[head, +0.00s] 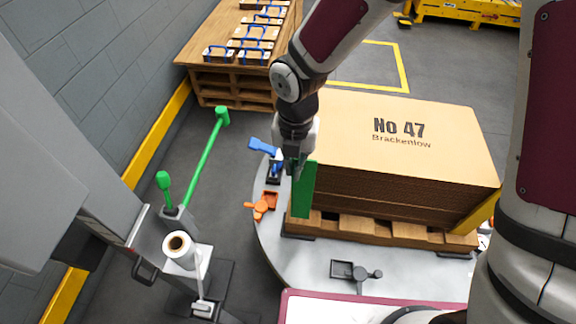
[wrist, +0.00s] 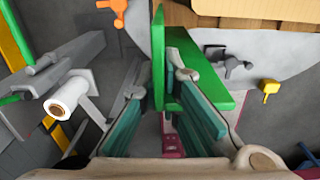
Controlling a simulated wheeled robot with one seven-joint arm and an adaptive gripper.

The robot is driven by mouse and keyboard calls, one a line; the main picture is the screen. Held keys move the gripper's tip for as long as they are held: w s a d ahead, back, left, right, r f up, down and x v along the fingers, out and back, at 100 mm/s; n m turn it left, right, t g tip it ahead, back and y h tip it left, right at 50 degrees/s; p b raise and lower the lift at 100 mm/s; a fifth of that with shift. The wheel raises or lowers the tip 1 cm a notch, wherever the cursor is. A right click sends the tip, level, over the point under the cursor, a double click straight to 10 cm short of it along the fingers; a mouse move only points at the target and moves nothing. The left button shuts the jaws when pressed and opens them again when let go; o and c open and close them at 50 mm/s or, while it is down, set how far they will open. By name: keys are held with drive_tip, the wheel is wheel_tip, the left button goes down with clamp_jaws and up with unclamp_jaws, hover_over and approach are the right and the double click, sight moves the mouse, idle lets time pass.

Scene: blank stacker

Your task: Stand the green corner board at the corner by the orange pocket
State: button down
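The green corner board (head: 303,190) is upright at the near left corner of the carton stack (head: 395,180). Its lower end is near the pallet edge; I cannot tell whether it touches the stack. My gripper (head: 291,163) is at the board's upper part. The orange pocket (head: 268,200) is on the grey round platform, just left of the board. The orange pocket also shows in the wrist view (wrist: 117,10).
A grey pocket (head: 350,271) sits at the platform's front, a blue one (head: 273,168) behind the orange. A yellow board (head: 474,216) is at the stack's near right corner. A film roll stand (head: 187,255) with green-ended arm is left.

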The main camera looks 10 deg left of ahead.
drive_tip(key=shift+w+d+f+b, duration=0.4)
drive_tip(key=shift+w+d+f, duration=0.15)
drive_tip(key=shift+d+f, duration=0.15)
drive_tip(key=shift+w+d+f+b, duration=0.35)
drive_tip(key=shift+w+d+f, duration=0.2)
drive_tip(key=shift+d, duration=0.25)
drive_tip(key=shift+w+f, duration=0.15)
drive_tip(key=shift+f, duration=0.1)
drive_tip(key=shift+r, duration=0.2)
drive_tip(key=shift+a, duration=0.15)
drive_tip(key=shift+w+f, duration=0.1)
drive_tip(key=shift+f, duration=0.1)
drive_tip(key=c, duration=1.7)
unclamp_jaws()
drive_tip(key=shift+r, duration=0.15)
